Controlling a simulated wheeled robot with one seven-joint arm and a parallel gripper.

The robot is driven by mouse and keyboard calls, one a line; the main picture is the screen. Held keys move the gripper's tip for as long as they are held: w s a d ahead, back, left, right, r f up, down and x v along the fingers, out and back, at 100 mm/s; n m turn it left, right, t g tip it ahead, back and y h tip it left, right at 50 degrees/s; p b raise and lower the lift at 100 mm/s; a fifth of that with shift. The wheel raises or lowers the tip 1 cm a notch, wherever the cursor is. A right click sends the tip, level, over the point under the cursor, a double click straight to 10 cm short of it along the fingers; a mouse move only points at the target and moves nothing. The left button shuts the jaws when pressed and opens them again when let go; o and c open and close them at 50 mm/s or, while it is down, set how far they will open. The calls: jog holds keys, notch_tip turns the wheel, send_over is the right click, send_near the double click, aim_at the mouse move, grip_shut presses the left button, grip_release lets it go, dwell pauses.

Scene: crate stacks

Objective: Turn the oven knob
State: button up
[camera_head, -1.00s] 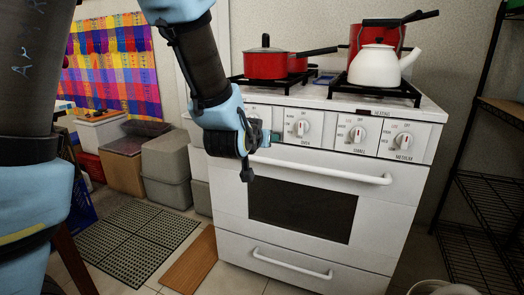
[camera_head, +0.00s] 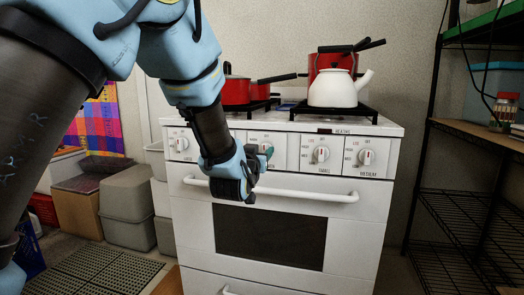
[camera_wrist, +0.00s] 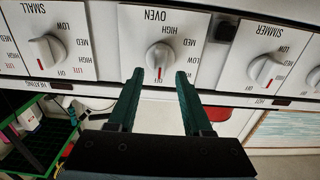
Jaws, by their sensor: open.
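The oven knob (camera_wrist: 159,56) is a white round knob on the stove's front panel, labelled OVEN in the wrist view, with its red mark at OFF. My gripper (camera_wrist: 159,74) is open, its two teal fingers pointing at this knob, one tip to each side of its lower edge. The fingers look empty, and I cannot tell whether they touch the knob. In the head view my gripper (camera_head: 266,149) is in front of the panel and hides the oven knob. The white stove (camera_head: 345,225) stands straight ahead.
Neighbouring knobs labelled SMALL (camera_wrist: 46,50) and SIMMER (camera_wrist: 266,69) flank the oven knob. The oven door handle (camera_head: 310,195) runs just below the panel. A white kettle (camera_head: 332,92) and red pots stand on top. A black wire shelf (camera_head: 470,205) is at right.

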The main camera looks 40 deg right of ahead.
jog(key=shift+x, duration=0.85)
jog(key=shift+c, duration=0.2)
grip_shut()
